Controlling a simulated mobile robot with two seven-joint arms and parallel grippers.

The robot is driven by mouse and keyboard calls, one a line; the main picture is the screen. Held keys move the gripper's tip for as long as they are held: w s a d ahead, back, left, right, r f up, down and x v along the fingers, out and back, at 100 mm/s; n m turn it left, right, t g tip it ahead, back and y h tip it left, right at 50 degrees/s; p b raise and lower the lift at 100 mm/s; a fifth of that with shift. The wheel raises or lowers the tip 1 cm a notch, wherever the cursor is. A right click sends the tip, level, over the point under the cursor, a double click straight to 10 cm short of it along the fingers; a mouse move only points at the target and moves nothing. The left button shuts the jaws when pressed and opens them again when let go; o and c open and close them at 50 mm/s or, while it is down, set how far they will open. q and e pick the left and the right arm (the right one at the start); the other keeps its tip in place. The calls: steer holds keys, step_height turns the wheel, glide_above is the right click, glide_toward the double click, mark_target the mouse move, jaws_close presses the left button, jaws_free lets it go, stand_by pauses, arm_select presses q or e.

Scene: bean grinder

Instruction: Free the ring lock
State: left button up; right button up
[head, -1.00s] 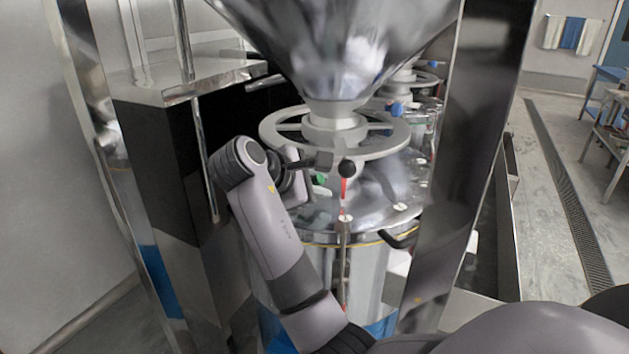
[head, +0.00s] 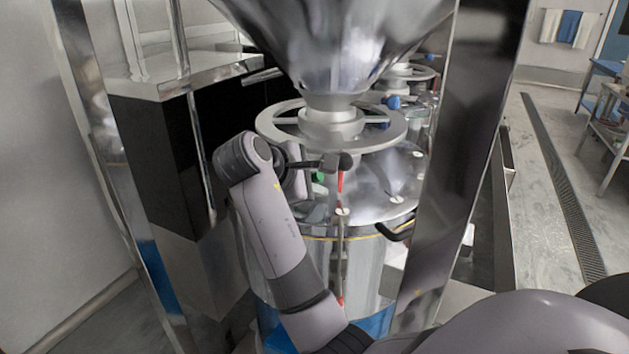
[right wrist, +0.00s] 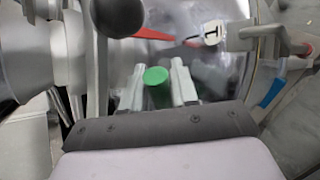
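The grey spoked ring (head: 385,138) sits below the steel hopper and above the round domed lid. A green knob (head: 319,177) shows under the ring's front, partly hidden by my right gripper (head: 300,172). In the right wrist view, the green knob (right wrist: 157,88) stands between the two pale fingers of my right gripper (right wrist: 157,84). The fingers are very close to its sides; whether they press on it is unclear. A black ball knob (head: 345,160) on a lever is just right of the gripper; it shows large in the wrist view (right wrist: 118,14). My left gripper is out of view.
A red handle (head: 340,181) on an upright rod stands at the lid's front edge. Steel posts (head: 470,150) flank the vessel at left and right. A second similar machine with blue knobs (head: 393,102) stands behind. Open floor lies at right.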

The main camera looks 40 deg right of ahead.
steer(key=shift+v, duration=3.55)
